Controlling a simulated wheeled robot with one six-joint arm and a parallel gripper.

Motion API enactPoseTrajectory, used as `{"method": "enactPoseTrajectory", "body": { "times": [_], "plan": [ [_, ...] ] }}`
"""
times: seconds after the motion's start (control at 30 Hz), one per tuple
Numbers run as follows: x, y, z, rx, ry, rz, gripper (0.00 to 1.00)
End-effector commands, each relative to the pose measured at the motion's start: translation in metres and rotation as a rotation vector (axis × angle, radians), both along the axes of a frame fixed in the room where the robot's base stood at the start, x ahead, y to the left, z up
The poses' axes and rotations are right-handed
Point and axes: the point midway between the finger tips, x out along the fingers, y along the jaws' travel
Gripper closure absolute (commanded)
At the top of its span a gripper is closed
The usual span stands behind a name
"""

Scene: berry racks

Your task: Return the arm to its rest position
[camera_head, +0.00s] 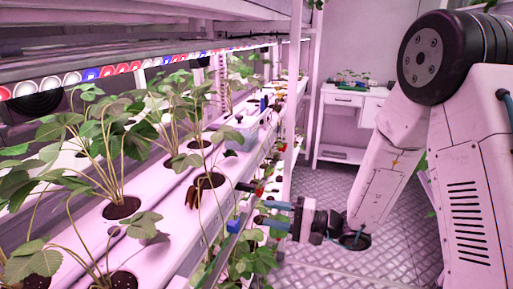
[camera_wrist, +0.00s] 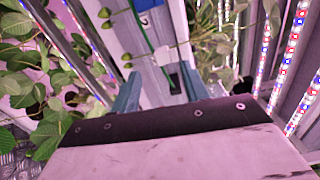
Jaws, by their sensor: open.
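My gripper (camera_head: 262,212) reaches left from the end of my arm to the side of the berry rack (camera_head: 188,204) in the head view. In the wrist view its two blue-grey fingers stand apart, with my gripper (camera_wrist: 158,84) open and nothing held between them. A red berry (camera_head: 258,189) hangs by the rack edge, close to the fingertips in the head view; I cannot tell whether they touch. Small green berries (camera_wrist: 128,65) on thin stems show near the left finger in the wrist view.
Leafy plants (camera_head: 122,140) grow from holes in the white channels, and more leaves (camera_head: 256,258) hang below my gripper. A rack post (camera_head: 293,90) stands beyond it. A white cabinet (camera_head: 345,115) stands at the back.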

Motion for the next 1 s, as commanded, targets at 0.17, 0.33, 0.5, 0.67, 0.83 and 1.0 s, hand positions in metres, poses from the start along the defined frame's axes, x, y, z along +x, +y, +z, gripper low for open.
{"method": "enactPoseTrajectory", "body": {
  "times": [0.17, 0.33, 0.5, 0.67, 0.83, 1.0],
  "plan": [
    [-0.049, 0.009, -0.011, -0.034, 0.245, 0.203, 0.55],
    [-0.108, 0.004, 0.008, -0.176, 0.398, 0.429, 0.55],
    [-0.164, -0.022, 0.031, -0.425, 0.481, 0.59, 0.55],
    [-0.205, -0.061, 0.049, -0.719, 0.5, 0.646, 0.55],
    [-0.232, -0.108, 0.067, -1.025, 0.468, 0.606, 0.55],
    [-0.249, -0.153, 0.089, -1.295, 0.384, 0.497, 0.55]
  ]
}}
